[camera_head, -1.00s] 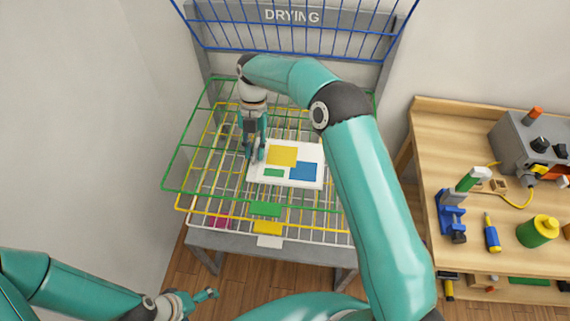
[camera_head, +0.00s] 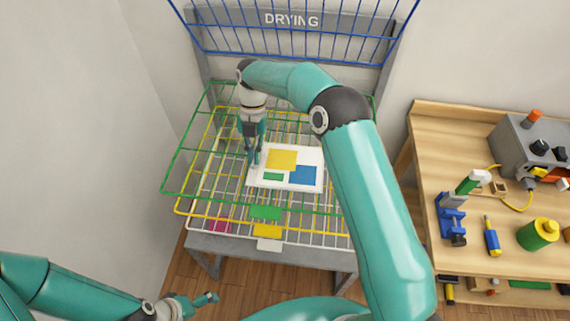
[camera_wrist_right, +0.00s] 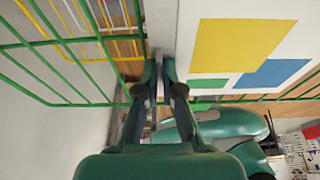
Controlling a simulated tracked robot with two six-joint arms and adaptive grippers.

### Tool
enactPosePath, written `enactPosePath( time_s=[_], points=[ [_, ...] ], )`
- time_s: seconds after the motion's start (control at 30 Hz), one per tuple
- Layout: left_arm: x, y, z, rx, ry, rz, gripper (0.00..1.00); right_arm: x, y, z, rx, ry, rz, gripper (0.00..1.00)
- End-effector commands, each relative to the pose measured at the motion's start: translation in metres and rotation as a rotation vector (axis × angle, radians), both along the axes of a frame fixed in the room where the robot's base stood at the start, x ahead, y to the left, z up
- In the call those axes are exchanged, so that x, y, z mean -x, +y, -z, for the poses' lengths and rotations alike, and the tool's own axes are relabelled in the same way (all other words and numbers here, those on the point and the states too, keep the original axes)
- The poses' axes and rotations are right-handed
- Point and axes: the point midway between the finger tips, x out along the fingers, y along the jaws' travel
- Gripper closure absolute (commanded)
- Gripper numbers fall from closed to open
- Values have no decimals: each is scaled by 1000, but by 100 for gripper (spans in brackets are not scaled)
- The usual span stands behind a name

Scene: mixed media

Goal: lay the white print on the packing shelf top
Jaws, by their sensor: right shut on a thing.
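The white print (camera_head: 257,177), with yellow, blue and green blocks on it, lies flat over the green wire rack of the drying stand. It also shows at the right of the right wrist view (camera_wrist_right: 310,50). My right gripper (camera_head: 254,160) points down at the print's left edge and is shut on it; its fingers show in the right wrist view (camera_wrist_right: 162,75). I cannot tell whether the print touches the wires. My left gripper (camera_head: 205,299) is low at the left, away from the print; its opening is unclear. I cannot identify a packing shelf.
Green (camera_head: 171,165), yellow (camera_head: 190,212) and white wire racks are stacked in the drying stand. A blue rack (camera_head: 300,50) is tilted up behind. A wooden bench (camera_head: 440,130) with a grey machine (camera_head: 520,135), a blue clamp (camera_head: 452,215) and tools stands at the right.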

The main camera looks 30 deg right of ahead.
Motion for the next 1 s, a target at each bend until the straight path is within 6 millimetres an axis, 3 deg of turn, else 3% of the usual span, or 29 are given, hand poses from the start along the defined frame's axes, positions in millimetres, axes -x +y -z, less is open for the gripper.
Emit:
enactPosePath(
  time_s=[0.27, 1.0],
  points=[
    [0, 0, 0, 0, 0, 0, 0, 3, -1, 5, 3, 13, -1, 100],
    [0, 0, -14, 0, 0, 0, 0, 1, -1, -17, 2, 3, 0, 100]
  ],
)
